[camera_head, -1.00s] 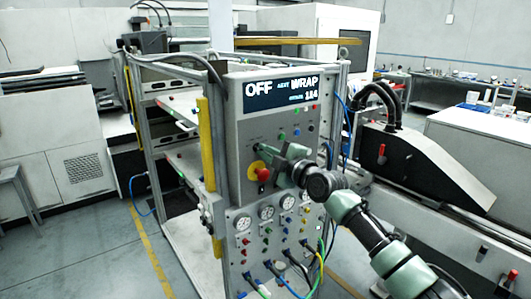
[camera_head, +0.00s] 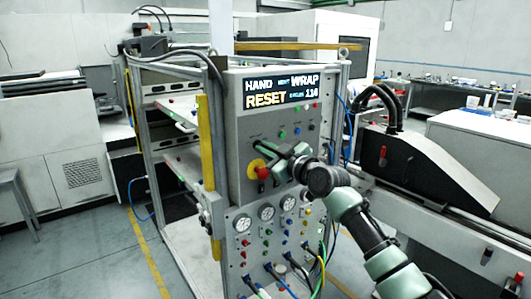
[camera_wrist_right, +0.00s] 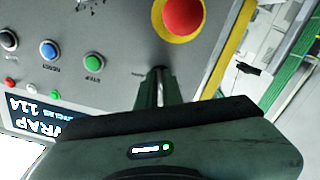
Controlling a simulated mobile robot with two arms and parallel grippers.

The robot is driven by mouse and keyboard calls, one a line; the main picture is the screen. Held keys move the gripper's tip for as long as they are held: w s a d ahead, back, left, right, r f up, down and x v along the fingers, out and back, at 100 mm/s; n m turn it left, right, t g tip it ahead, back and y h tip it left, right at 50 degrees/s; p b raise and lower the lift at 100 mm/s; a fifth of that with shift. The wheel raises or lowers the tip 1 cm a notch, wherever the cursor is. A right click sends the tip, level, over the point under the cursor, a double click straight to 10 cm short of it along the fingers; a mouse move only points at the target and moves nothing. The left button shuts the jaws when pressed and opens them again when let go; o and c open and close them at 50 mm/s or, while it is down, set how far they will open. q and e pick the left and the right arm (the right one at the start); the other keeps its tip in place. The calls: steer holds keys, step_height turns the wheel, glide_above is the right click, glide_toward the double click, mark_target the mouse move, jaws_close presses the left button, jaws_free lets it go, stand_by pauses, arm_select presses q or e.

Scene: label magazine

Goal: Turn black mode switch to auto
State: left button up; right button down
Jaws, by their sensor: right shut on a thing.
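The grey control panel (camera_head: 244,128) stands upright in the middle of the head view. Its display (camera_head: 280,91) reads HAND, NEXT WRAP, RESET and a cycle count of 114. My right gripper (camera_head: 269,151) is at the panel face, just above the red emergency button (camera_head: 263,172) on its yellow ring. The right wrist view shows its fingers (camera_wrist_right: 160,84) shut at the panel beside the red button (camera_wrist_right: 184,14). The black mode switch is between the fingers and mostly hidden; its pointing direction cannot be read. My left gripper is in neither view.
A green button (camera_wrist_right: 94,63) and a blue button (camera_wrist_right: 49,50) sit near the fingers on the panel. Below are several gauges (camera_head: 266,212) and hanging cables (camera_head: 318,266). A yellow post (camera_head: 207,150) stands left of the panel, a black-sided machine (camera_head: 415,165) right.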

steer(key=m, duration=0.4)
steer(key=shift+a+f+m, duration=0.1)
steer(key=shift+m, duration=0.2)
steer(key=m+p, duration=0.1)
steer(key=m, duration=0.3)
steer(key=shift+m+p, duration=0.3)
steer(key=shift+p, duration=0.1)
steer(key=m+p, duration=0.2)
steer(key=m, duration=0.3)
steer(key=shift+s, duration=0.1)
steer(key=shift+m+p, duration=1.15)
steer(key=shift+m, duration=1.05)
steer(key=c, duration=1.6)
jaws_free()
steer(key=shift+o, duration=0.2)
